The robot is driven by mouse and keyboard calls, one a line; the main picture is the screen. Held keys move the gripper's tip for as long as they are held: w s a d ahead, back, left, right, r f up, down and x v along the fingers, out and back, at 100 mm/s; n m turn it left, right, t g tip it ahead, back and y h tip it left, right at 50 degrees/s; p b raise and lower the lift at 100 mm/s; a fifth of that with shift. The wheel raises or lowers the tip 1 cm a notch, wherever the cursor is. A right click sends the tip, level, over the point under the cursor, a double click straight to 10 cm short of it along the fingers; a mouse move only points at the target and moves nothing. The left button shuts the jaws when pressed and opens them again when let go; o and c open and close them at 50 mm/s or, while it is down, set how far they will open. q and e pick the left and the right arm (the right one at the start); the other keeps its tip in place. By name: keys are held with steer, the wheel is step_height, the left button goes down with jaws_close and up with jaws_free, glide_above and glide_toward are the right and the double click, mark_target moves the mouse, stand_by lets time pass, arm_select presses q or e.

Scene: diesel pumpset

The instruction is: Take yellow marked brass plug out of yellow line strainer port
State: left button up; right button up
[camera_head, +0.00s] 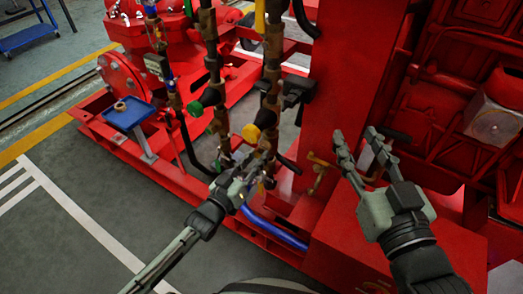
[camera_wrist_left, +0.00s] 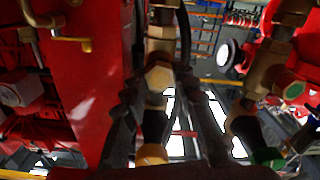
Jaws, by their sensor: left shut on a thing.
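My left gripper (camera_head: 256,164) is at the lower part of the right vertical pipe line, below a round yellow knob (camera_head: 251,132). In the left wrist view, its fingers (camera_wrist_left: 163,90) are closed on either side of a brass hex piece, the plug (camera_wrist_left: 158,76). Brass fittings of the line (camera_wrist_left: 162,34) show directly beyond the plug; I cannot tell whether it is still seated in the port. The gripper hides the plug in the head view. The yellow knob (camera_wrist_left: 152,154) shows near the fingers. My right gripper (camera_head: 356,140) is open and empty, beside the red column.
A blue tray (camera_head: 128,118) with a brass ring on it stands at the left. A second pipe line with a green knob (camera_head: 195,108) runs left of my left gripper. A blue hose (camera_head: 272,229) lies below. The red column (camera_head: 345,70) stands between the grippers. Grey floor at lower left is clear.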

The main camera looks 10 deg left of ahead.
arm_select(q)
jaws_close()
steer(key=shift+p+v, duration=0.55)
steer(key=shift+v, duration=0.35)
stand_by(0.4)
steer(key=shift+s+a+r, duration=0.1)
steer(key=shift+s+a, duration=0.05)
steer(key=shift+s, duration=0.2)
steer(key=shift+p+v, duration=1.05)
steer(key=shift+v, duration=0.95)
